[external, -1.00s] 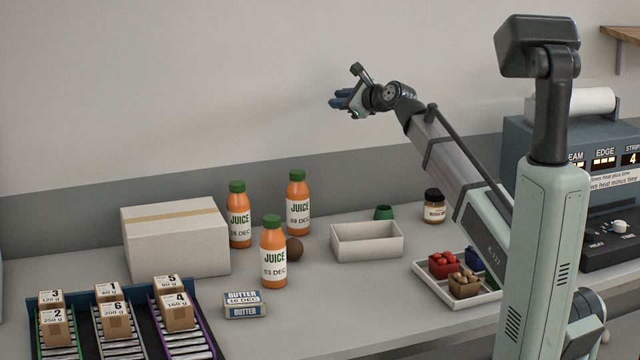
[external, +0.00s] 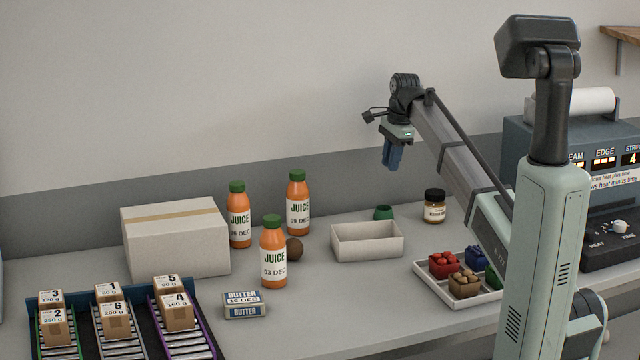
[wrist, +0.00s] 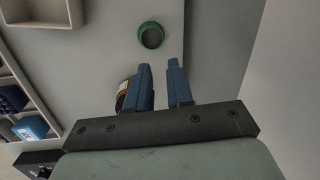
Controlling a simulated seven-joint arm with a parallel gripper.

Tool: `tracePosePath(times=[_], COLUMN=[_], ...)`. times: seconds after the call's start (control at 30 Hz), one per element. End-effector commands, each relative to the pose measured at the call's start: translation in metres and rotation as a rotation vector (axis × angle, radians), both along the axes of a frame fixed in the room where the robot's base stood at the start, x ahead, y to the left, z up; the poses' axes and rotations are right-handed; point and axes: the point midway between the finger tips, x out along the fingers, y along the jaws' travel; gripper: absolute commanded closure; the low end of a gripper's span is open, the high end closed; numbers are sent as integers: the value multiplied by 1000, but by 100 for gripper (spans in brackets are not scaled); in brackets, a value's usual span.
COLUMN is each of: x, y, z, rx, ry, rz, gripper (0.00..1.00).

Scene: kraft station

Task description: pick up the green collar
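The green collar (external: 383,212) is a small ring standing on the table behind the cream open box, left of the jar. In the wrist view the collar (wrist: 151,36) shows from above as a green ring with a grey middle, ahead of the fingertips and a little to their left. My gripper (external: 391,168) hangs fingers down in the air well above the collar. In the wrist view my gripper (wrist: 159,65) has its two blue fingers apart with nothing between them.
The cream box (external: 367,251) stands in front of the collar. A dark-lidded jar (external: 434,206) stands to its right, partly behind a finger in the wrist view (wrist: 122,95). Juice bottles (external: 298,203) stand left. A white tray (external: 427,274) with small punnets lies front right.

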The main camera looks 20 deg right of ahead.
Motion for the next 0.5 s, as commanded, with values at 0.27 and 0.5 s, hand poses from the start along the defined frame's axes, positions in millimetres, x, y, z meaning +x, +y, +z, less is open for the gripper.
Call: tracePosePath(times=[0.27, 0.5], x=[5, 9], y=[6, 9], z=[-46, -73], rx=[1, 1], ry=[1, -2], rz=[0, -1], gripper=[79, 79])
